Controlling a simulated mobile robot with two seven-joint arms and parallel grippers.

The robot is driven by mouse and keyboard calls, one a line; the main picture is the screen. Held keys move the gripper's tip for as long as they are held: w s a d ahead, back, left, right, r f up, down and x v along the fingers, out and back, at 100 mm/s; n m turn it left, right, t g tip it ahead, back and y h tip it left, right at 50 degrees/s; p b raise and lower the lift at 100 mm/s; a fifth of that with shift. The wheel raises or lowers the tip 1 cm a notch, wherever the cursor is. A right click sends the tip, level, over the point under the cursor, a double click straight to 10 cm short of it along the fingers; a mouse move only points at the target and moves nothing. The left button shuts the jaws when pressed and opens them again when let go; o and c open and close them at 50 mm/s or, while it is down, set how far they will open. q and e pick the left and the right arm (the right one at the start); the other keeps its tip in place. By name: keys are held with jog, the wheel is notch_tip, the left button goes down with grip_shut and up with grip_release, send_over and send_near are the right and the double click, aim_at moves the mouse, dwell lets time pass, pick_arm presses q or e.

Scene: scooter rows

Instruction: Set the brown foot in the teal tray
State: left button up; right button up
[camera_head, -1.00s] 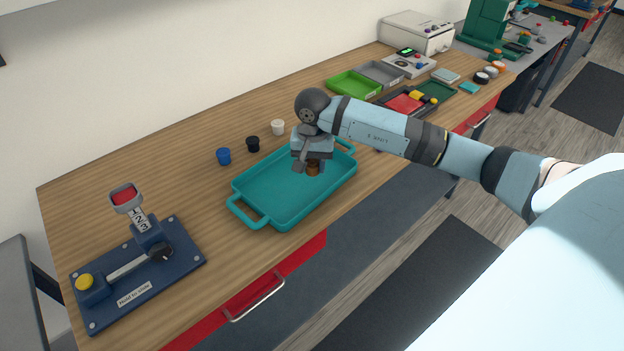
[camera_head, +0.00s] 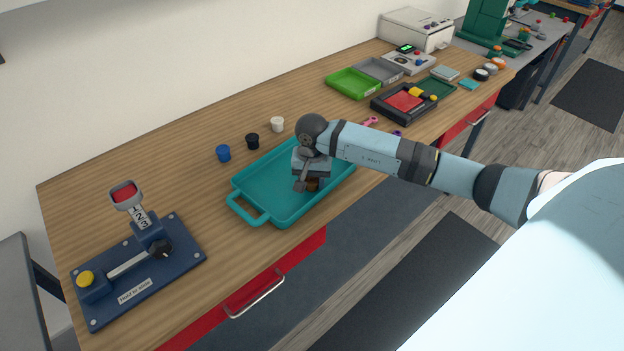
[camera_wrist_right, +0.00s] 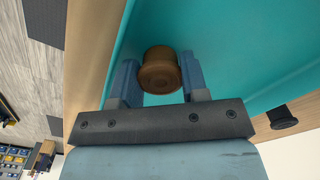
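The brown foot (camera_head: 312,184) is a small round knob-like piece. My right gripper (camera_head: 308,182) is shut on it and points down over the teal tray. In the right wrist view the brown foot (camera_wrist_right: 160,70) sits between the two fingers of the gripper (camera_wrist_right: 158,80), with teal tray surface around it. The teal tray (camera_head: 262,187) lies on the wooden bench, with a handle at its near left end; my arm covers part of its far right end. I cannot tell whether the foot touches the tray floor. My left gripper is not in view.
Blue (camera_head: 223,153), black (camera_head: 252,141) and white (camera_head: 277,124) feet stand behind the tray. A blue lever fixture (camera_head: 140,268) is at the left. Green (camera_head: 353,83) and grey (camera_head: 379,70) trays and a black tray (camera_head: 404,102) lie at the right. The bench's back left is clear.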

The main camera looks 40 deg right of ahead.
aim_at(312, 179)
jog(key=shift+o, duration=0.2)
jog(key=shift+r, duration=0.4)
notch_tip(312, 179, up, 12)
jog(key=b, duration=0.1)
jog(key=shift+f, duration=0.15)
